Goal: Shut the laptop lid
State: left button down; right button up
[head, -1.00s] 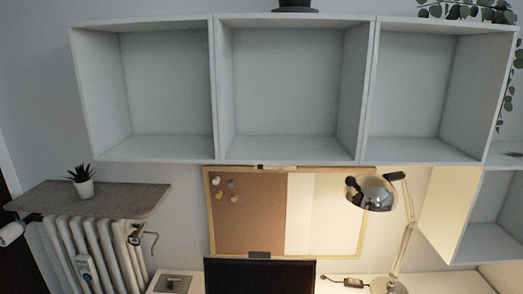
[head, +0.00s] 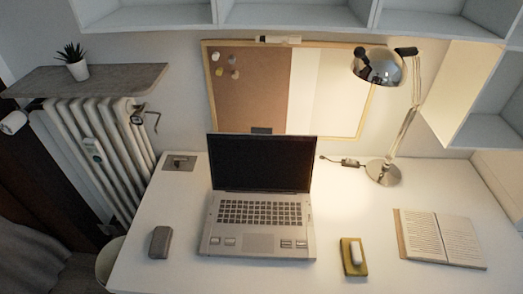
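The laptop (head: 258,212) stands open on the white desk, left of the desk's middle. Its dark screen lid (head: 262,163) is raised and leans slightly back, and the grey base with black keys lies flat toward me. Nothing lies on the keyboard. Neither of my grippers shows in the head view.
The white desk (head: 350,210) has free room right of the laptop. A yellow block with a white item (head: 353,256), an open book (head: 440,237), a grey case (head: 160,242) and a lamp (head: 384,172) stand around it. A corkboard (head: 250,90) hangs behind.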

aim_at(260, 161)
jog(key=k+j, duration=0.15)
jog(key=j, duration=0.2)
jog(key=k+j, duration=0.15)
jog(key=j, duration=0.2)
jog(key=k+j, duration=0.15)
jog(key=j, duration=0.15)
jog(key=k+j, duration=0.15)
jog(key=j, duration=0.2)
jog(key=z, duration=0.05)
